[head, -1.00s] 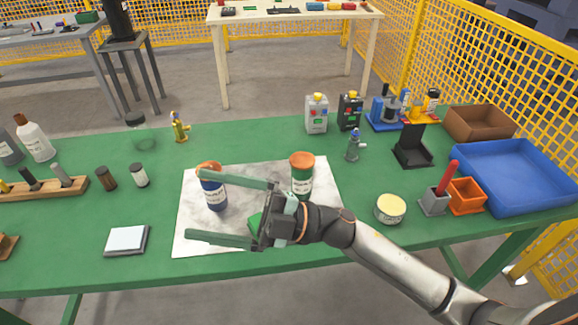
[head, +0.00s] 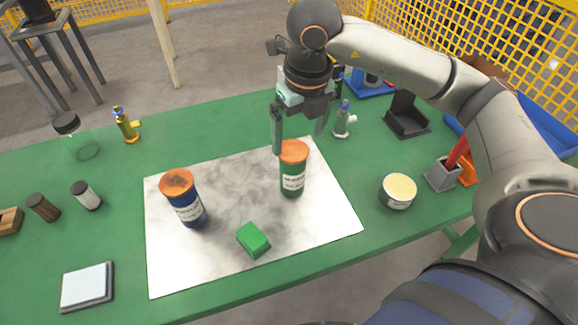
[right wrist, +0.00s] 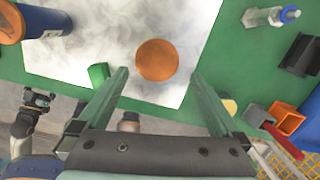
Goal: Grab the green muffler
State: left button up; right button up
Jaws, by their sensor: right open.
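The green muffler (head: 292,170) is a green cylinder with an orange top and a white label. It stands upright on the grey-white sheet (head: 230,255). My right gripper (head: 298,142) is open and points down above and just behind the muffler in the head view. In the right wrist view the muffler's round orange top (right wrist: 157,60) lies beyond the fingertips, roughly centred between the two open fingers (right wrist: 160,75). I cannot tell whether the fingers are at the height of the top.
A blue cylinder with an orange top (head: 184,200) stands left of the muffler. A green block (head: 253,240) lies in front on the sheet. A grey valve-like part (head: 342,120) stands behind right. A yellow-topped tin (head: 398,190) is at the right.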

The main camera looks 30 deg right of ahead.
aim_at(297, 152)
jog(key=f, duration=0.4)
jog(key=shift+w+f, duration=0.2)
jog(key=shift+f, duration=0.15)
jog(key=shift+w+a+f, duration=0.1)
jog(key=shift+w+f, duration=0.1)
jog(key=shift+f, duration=0.65)
jog(key=shift+w+a+f, duration=0.1)
jog(key=shift+w+f, duration=0.15)
jog(key=shift+f, duration=0.65)
jog(key=shift+w+f, duration=0.2)
jog(key=shift+f, duration=0.65)
jog(key=shift+r, duration=0.1)
grip_shut()
